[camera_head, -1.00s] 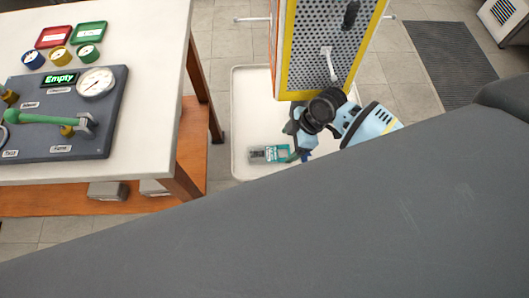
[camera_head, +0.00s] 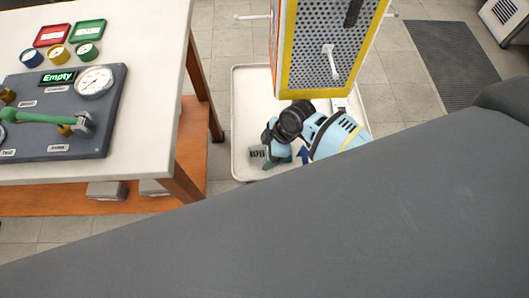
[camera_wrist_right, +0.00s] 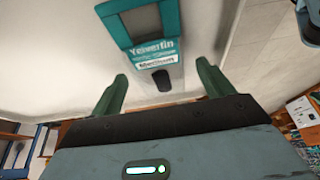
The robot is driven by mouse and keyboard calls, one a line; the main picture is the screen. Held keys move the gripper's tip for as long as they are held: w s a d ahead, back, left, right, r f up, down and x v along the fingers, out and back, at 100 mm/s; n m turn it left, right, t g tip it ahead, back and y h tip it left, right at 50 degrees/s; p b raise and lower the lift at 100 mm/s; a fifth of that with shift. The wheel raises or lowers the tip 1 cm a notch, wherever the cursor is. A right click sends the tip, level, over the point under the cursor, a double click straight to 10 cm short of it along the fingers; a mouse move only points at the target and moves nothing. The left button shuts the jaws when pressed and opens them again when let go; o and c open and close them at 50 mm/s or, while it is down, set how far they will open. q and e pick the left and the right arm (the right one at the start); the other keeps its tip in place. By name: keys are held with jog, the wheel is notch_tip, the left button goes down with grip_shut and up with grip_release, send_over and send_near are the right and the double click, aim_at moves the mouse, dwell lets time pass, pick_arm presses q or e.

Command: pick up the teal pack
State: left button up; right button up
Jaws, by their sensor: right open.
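In the head view the right gripper (camera_head: 276,162) is low over the tray beside the pack. My left gripper is not in view.
The white tray (camera_head: 239,105) lies beside the white-topped workbench (camera_head: 150,80). A yellow-edged pegboard stand (camera_head: 330,40) with hooks rises behind my right arm. A blue object (camera_head: 304,155) shows near the gripper. A regulator panel (camera_head: 90,135) stands on the bench.

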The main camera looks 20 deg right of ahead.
aim_at(259, 155)
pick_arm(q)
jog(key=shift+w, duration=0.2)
pick_arm(e)
jog(key=shift+w+a+f, duration=0.1)
jog(key=c, duration=1.1)
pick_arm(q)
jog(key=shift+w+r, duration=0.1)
pick_arm(e)
jog(key=shift+r, duration=0.5)
jog(key=r, duration=0.1)
jog(key=s+r, duration=0.1)
jog(key=shift+a+r+p, duration=0.35)
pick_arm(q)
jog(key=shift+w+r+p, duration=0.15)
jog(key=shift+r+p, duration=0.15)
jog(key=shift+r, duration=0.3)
pick_arm(e)
jog(key=s+a, duration=0.3)
jog(key=s+a+r, duration=0.1)
jog(key=s+a, duration=0.2)
jog(key=s, duration=0.1)
jog(key=s+a, duration=0.3)
jog(key=s, duration=0.1)
jog(key=shift+s+a+r, duration=0.1)
jog(key=shift+a+r, duration=0.05)
jog(key=shift+a, duration=0.25)
